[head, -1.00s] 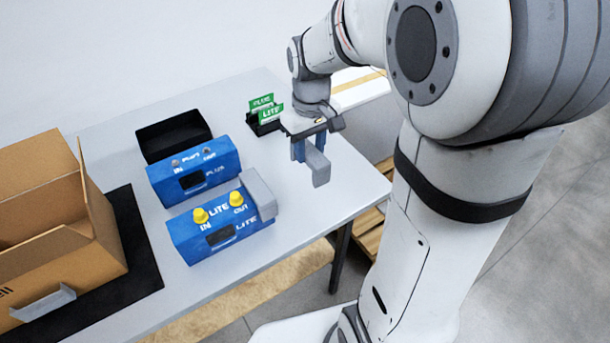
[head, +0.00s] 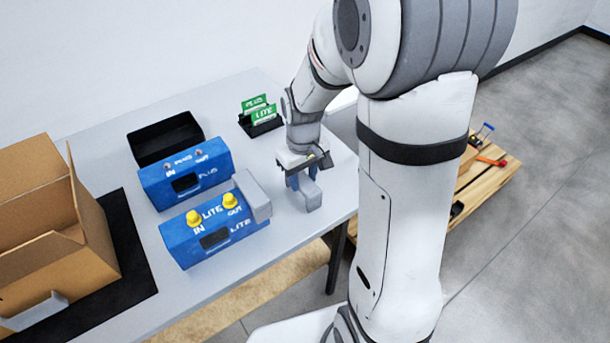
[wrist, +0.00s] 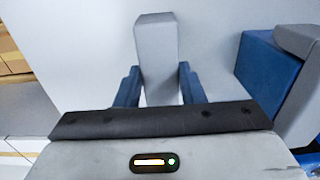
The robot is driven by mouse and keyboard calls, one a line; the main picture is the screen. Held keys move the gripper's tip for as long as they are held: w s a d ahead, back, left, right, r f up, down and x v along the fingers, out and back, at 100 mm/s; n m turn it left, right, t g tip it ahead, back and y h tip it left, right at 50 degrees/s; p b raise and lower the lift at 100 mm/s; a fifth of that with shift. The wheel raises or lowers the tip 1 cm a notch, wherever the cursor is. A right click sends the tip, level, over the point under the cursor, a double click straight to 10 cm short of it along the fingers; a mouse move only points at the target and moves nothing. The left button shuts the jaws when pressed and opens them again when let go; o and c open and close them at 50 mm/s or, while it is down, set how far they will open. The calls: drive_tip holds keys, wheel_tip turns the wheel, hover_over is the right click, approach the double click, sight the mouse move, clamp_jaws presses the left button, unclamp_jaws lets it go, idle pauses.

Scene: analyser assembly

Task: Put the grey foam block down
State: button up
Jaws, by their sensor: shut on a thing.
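The grey foam block (head: 311,196) is held between the blue fingers of my gripper (head: 301,182), at the right part of the table. In the wrist view the block (wrist: 157,60) stands between the two fingers of my gripper (wrist: 158,88), its far end reaching beyond them. The block is low over the table top; I cannot tell whether it touches. A second grey foam block (head: 252,196) sits on the right end of the blue LITE unit (head: 213,232), left of my gripper.
The blue PLUS unit (head: 187,175) and a black bin (head: 166,139) stand behind the LITE unit. A black holder with green cards (head: 262,117) is at the back. An open cardboard box (head: 45,215) is on a black mat (head: 137,236) at left. The table (head: 262,258) is clear around the block.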

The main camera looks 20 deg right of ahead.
sight(303, 180)
drive_tip(key=shift+f, duration=0.1)
drive_tip(key=o, duration=1)
wheel_tip(303, 180, up, 11)
drive_tip(key=p, duration=0.1)
drive_tip(key=s+m, duration=0.1)
drive_tip(key=s, duration=0.3)
drive_tip(key=s+r+m+t, duration=0.1)
drive_tip(key=s, duration=0.4)
drive_tip(key=s+r+m+t, duration=0.1)
drive_tip(key=s, duration=0.3)
drive_tip(key=shift+s+d+r+m, duration=0.1)
drive_tip(key=shift+s+d+m, duration=0.05)
drive_tip(key=shift+s+m, duration=0.2)
